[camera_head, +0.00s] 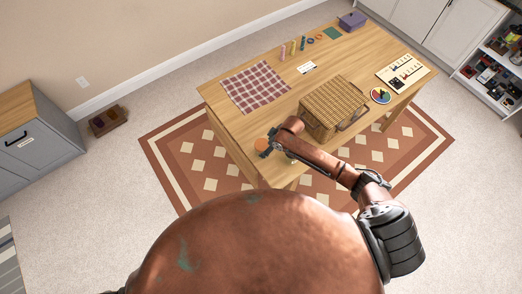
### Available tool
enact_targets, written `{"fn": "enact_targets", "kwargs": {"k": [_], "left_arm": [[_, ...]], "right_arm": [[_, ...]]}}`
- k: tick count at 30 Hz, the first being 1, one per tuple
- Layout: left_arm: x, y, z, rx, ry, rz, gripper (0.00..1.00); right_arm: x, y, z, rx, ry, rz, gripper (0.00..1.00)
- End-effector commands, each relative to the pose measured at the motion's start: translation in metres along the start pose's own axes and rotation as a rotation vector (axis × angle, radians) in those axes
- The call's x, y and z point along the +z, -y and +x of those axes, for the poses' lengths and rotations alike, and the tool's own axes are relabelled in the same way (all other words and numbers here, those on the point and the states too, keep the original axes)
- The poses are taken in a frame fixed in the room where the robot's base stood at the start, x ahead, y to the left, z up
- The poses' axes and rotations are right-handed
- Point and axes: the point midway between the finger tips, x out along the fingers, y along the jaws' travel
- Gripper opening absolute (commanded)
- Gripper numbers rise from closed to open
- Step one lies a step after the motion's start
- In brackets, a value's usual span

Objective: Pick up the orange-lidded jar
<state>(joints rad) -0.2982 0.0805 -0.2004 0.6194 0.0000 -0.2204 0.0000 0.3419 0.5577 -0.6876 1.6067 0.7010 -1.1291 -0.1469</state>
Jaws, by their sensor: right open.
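The orange-lidded jar (260,144) is near the table's front left edge; only its round orange lid shows clearly. My right gripper (268,146) is open right beside the lid, on its right side, with dark fingertips close to it. I cannot tell whether the fingers touch the jar. The arm and gripper hide part of the table around it. My left gripper is not in view.
The wooden table (225,110) holds a wicker basket (334,100) just right of the gripper, a checked cloth (255,86), a colored disc (380,95), a white board (403,72) and a purple box (352,20). Bare tabletop lies left of the basket.

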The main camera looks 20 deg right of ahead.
Motion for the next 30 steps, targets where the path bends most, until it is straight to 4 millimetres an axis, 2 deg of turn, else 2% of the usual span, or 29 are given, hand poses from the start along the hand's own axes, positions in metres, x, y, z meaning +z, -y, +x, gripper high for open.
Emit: {"fn": "enact_targets", "kwargs": {"k": [8, 16, 26, 30], "left_arm": [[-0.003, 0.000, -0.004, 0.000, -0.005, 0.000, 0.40], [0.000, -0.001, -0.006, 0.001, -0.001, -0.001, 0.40], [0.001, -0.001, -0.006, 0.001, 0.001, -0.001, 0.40], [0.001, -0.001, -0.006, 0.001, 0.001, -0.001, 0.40]], "right_arm": [[-0.001, -0.002, 0.025, 0.002, 0.001, 0.005, 0.66], [-0.005, -0.003, 0.060, 0.001, 0.000, 0.004, 0.66], [-0.006, -0.003, 0.067, 0.001, 0.000, -0.001, 0.66], [-0.006, -0.003, 0.067, 0.001, 0.000, 0.000, 0.57]]}}
